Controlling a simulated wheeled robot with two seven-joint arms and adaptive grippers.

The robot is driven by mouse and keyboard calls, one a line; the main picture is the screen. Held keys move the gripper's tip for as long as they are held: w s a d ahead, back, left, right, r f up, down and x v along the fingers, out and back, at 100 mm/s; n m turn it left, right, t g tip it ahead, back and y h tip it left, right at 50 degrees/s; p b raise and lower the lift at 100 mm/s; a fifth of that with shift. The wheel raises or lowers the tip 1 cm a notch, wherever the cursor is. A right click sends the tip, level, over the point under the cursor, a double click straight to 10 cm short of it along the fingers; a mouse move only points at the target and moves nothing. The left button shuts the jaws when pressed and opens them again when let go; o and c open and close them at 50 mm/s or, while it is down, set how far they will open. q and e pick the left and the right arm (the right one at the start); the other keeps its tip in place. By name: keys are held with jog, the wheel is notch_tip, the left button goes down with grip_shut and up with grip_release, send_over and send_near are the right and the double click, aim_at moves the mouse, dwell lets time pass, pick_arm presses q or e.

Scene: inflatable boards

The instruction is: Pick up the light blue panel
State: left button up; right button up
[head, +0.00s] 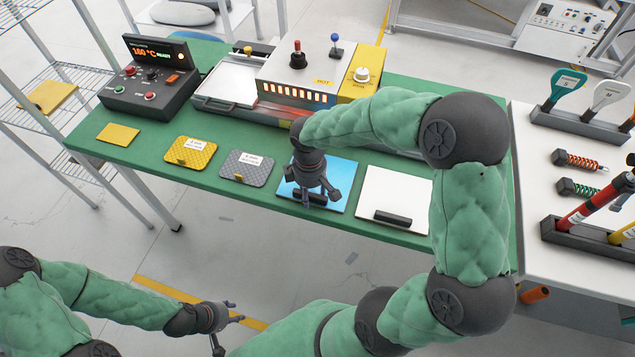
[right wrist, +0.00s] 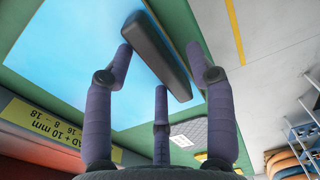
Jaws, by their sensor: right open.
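The light blue panel (head: 341,174) lies flat on the green table, between a grey textured panel and a white panel. It fills much of the right wrist view (right wrist: 75,50), with a black bar handle (right wrist: 155,55) near one edge. My right gripper (head: 316,196) is over the panel with its fingers spread. In the right wrist view its fingers are open around the handle, and I cannot tell whether any touches it. The gripper hides part of the panel and handle in the head view. My left gripper (head: 229,323) is open and empty, low over the floor.
The white panel (head: 385,190) with a black handle lies to the right. The grey panel (head: 247,167) and yellow panels (head: 190,151) lie to the left. A machine (head: 318,75) and a control box (head: 150,85) stand behind. A tool table (head: 535,150) is at right.

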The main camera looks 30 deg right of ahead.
grip_shut()
dwell(0.3)
